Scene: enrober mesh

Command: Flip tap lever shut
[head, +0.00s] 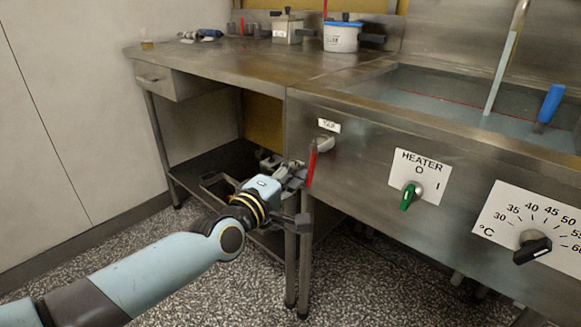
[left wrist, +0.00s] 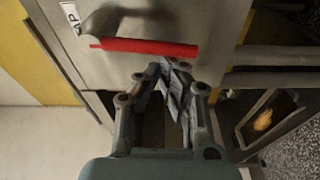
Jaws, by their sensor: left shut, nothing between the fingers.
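The tap lever is a red handle (head: 312,164) on a grey tap body (head: 326,143) below the TAP label (head: 329,126) on the steel sink front. In the head view the lever hangs down, nearly upright. My left gripper (head: 300,172) is shut and empty, with its fingertips close beside the lever on its left. In the left wrist view the red lever (left wrist: 150,47) lies across the picture just beyond the shut fingertips (left wrist: 172,65). I cannot tell whether they touch. My right gripper is not in view.
A green heater knob (head: 411,195) and a black temperature dial (head: 532,246) sit further right on the sink front. Water fills the sink basin (head: 430,95) above. A table leg (head: 291,260) stands near my left gripper. The floor in front is clear.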

